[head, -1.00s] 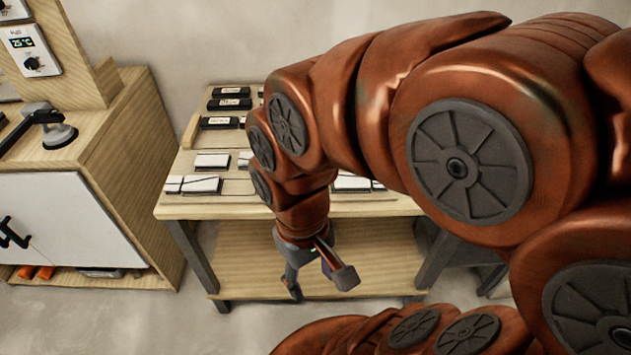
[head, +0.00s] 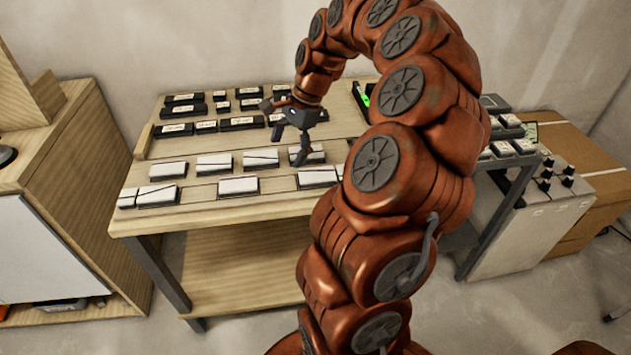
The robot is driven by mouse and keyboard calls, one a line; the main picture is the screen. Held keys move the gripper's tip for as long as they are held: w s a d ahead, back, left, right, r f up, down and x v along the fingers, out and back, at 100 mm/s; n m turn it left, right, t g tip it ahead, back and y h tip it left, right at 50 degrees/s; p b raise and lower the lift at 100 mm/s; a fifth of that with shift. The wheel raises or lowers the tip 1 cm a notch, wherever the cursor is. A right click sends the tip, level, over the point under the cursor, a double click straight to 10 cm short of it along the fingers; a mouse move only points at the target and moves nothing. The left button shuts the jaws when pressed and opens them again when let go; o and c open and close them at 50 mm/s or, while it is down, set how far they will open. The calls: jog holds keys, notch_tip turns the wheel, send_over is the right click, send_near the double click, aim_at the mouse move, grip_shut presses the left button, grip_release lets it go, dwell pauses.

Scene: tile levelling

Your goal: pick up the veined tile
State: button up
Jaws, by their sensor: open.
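Several white tiles with dark bases lie in two rows on the wooden table (head: 215,215). A thin dark line crosses a back-row tile (head: 261,158) and a front-row tile (head: 157,195); I cannot tell for sure which one is the veined tile. Plain-looking tiles (head: 214,163) and (head: 238,186) lie near them. My gripper (head: 283,132) is open and empty above the back row. One finger points down near a back-row tile (head: 314,156), which it partly overlaps in the view. My arm hides the right part of the tabletop.
Black labelled blocks (head: 185,99) stand in a tray at the table's back. A wooden cabinet (head: 60,150) is at the left. At the right are more white-topped pieces (head: 503,149), a grey unit with black knobs (head: 530,225) and a cardboard box (head: 580,160).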

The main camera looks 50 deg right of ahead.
aim_at(315, 174)
jog(key=d+f+m, duration=0.1)
jog(key=d+m, duration=0.1)
jog(key=d, duration=0.1)
jog(key=s+d+f+m, duration=0.1)
jog(key=d+f, duration=0.1)
jog(key=d, duration=0.2)
jog(key=s+d+f+m, duration=0.1)
jog(key=d+f+m, duration=0.1)
jog(key=d, duration=0.1)
jog(key=shift+d+f+m+t+b, duration=0.2)
jog(key=shift+d+m+t+b, duration=0.05)
jog(key=shift+m+t+b, duration=0.1)
jog(key=shift+s+d+f, duration=0.15)
jog(key=shift+d+f, duration=0.05)
jog(key=shift+f, duration=0.05)
jog(key=p+x, duration=0.2)
jog(key=x, duration=0.5)
jog(key=shift+f, duration=0.3)
jog(key=shift+f, duration=0.25)
jog(key=c, duration=1.3)
